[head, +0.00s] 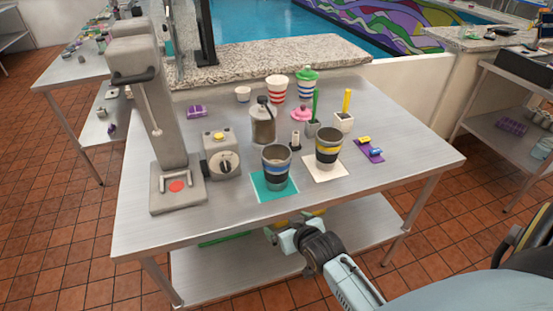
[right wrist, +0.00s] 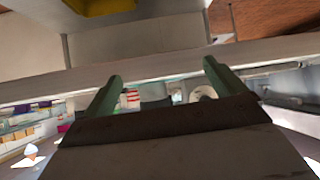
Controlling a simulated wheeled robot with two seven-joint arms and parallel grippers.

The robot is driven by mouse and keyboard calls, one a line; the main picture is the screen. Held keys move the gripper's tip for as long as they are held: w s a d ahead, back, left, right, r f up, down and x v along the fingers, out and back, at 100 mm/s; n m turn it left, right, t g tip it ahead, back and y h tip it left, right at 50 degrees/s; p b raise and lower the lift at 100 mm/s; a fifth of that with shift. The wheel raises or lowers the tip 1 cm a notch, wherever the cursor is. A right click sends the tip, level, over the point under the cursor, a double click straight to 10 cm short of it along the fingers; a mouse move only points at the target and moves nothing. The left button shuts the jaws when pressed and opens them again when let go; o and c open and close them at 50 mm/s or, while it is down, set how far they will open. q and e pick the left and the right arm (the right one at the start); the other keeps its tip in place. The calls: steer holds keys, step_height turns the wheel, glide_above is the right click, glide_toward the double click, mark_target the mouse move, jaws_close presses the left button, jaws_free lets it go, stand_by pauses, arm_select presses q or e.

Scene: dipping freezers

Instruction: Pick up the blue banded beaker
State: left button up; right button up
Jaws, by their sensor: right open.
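The blue banded beaker (head: 276,165) is a dark grey cup with a blue band, upright on a teal mat (head: 259,191) near the table's front edge. A similar beaker with a yellow band (head: 328,147) stands to its right on a white mat (head: 339,174). My right gripper (head: 284,228) is low at the front edge of the table, below and in front of the blue banded beaker and apart from it. In the right wrist view its two green fingers (right wrist: 162,70) are spread with nothing held between them. My left gripper is not in view.
The steel table (head: 220,222) also holds a grey machine (head: 147,100), a box with a dial (head: 221,155), a dispenser bottle (head: 263,122), striped cups (head: 277,88) and small pots (head: 343,122). The table's right front area is bare. A lower shelf (head: 225,270) lies underneath.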

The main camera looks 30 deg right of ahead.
steer(key=m+t+h+p, duration=0.1)
steer(key=t+p, duration=0.1)
glide_toward(281, 166)
steer(key=f, duration=0.2)
steer(key=x, duration=0.2)
steer(key=r+x, duration=0.1)
steer(key=x, duration=0.4)
steer(key=shift+w+r, duration=0.15)
steer(key=shift+w, duration=0.25)
steer(key=shift+x, duration=1)
steer(key=shift+r+x, duration=0.15)
steer(key=shift+x, duration=0.85)
steer(key=shift+r+x, duration=0.1)
steer(key=shift+x, duration=0.9)
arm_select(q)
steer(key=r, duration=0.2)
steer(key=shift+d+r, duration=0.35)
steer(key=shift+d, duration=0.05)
arm_select(e)
steer(key=shift+w+d, duration=0.1)
steer(key=shift+d, duration=0.1)
steer(key=shift+c, duration=0.3)
